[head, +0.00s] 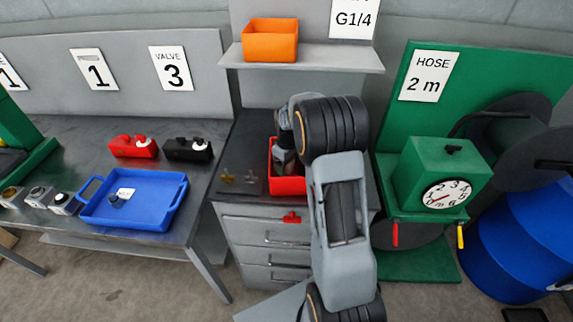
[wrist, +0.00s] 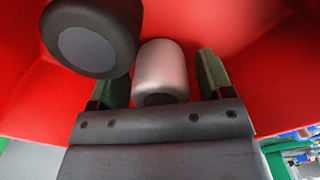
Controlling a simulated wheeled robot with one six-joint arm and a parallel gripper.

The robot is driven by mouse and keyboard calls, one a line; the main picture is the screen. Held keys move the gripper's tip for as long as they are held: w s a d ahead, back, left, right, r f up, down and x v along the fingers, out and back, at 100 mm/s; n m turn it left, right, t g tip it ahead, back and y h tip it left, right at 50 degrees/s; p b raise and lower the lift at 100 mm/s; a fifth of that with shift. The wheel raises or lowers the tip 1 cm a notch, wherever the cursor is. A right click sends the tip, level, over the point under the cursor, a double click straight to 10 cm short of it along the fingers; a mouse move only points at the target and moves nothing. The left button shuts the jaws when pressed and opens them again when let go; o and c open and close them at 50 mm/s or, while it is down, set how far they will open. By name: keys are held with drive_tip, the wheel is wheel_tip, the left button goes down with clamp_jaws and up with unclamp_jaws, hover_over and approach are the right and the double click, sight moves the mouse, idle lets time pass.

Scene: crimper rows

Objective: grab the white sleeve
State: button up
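The white sleeve (wrist: 160,70) is a short pale cylinder, tinted pink by the red around it, lying inside the red bin (wrist: 275,90) in the wrist view. My gripper (wrist: 164,72) is open, with one finger on each side of the sleeve. A gap shows between the sleeve and the right finger; the left finger is very close, and I cannot tell whether it touches. In the head view my gripper reaches down into the red bin (head: 287,186) on the drawer cabinet. The sleeve is hidden there.
A dark cylinder with a grey end (wrist: 90,42) lies beside the sleeve, close to the left finger. The bin's red walls surround the gripper. Small brass fittings (head: 228,178) stand left of the bin. An orange bin (head: 270,42) sits on the shelf above.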

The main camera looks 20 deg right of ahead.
drive_tip(key=c, duration=0.9)
drive_tip(key=shift+o, duration=0.2)
drive_tip(key=shift+r, duration=0.1)
